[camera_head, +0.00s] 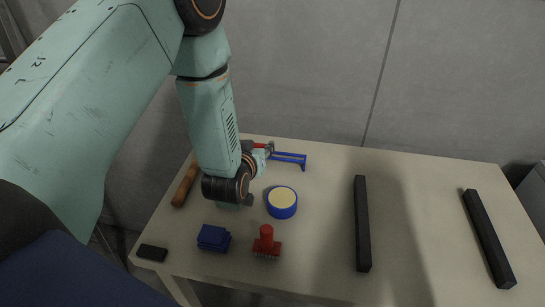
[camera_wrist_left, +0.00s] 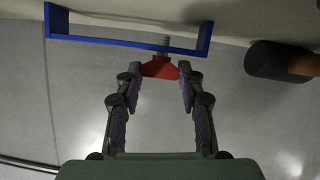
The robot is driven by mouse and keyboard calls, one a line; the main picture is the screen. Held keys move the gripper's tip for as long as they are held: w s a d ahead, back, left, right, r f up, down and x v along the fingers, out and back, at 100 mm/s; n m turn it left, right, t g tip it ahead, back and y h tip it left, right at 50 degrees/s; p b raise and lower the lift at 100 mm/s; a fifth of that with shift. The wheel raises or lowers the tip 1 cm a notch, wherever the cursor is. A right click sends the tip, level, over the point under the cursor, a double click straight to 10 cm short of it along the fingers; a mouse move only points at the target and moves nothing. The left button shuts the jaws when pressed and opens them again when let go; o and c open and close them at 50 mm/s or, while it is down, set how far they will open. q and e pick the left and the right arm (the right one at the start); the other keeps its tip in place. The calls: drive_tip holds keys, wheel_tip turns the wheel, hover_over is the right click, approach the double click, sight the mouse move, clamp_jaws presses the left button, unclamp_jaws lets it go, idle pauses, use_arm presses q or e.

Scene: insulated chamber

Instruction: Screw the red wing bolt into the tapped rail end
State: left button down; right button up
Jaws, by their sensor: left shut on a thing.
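The red wing bolt (camera_wrist_left: 160,68) is between the fingertips of my left gripper (camera_wrist_left: 159,76) in the left wrist view, and the gripper is shut on its wings. Its grey threaded shank points away from the gripper toward a blue bracket-shaped rail (camera_wrist_left: 110,38) with upturned ends. I cannot tell whether the thread is in a hole. In the head view the blue rail (camera_head: 289,157) lies near the table's back edge, and my left gripper (camera_head: 262,152) is at its left end, partly hidden by my wrist. A bit of red (camera_head: 269,147) shows there. My right gripper is not in view.
A blue round tin (camera_head: 282,203) with a cream top, a red knobbed piece (camera_head: 266,243), a folded blue item (camera_head: 213,238) and a small black block (camera_head: 152,253) stand in front. A wooden handle (camera_head: 186,184) lies left. Two dark bars (camera_head: 362,225) (camera_head: 488,238) lie right, with clear table between.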

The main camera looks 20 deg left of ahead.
use_arm(q)
drive_tip(key=shift+r, duration=0.1)
drive_tip(key=shift+r+p, duration=2.25)
drive_tip(key=shift+r, duration=0.3)
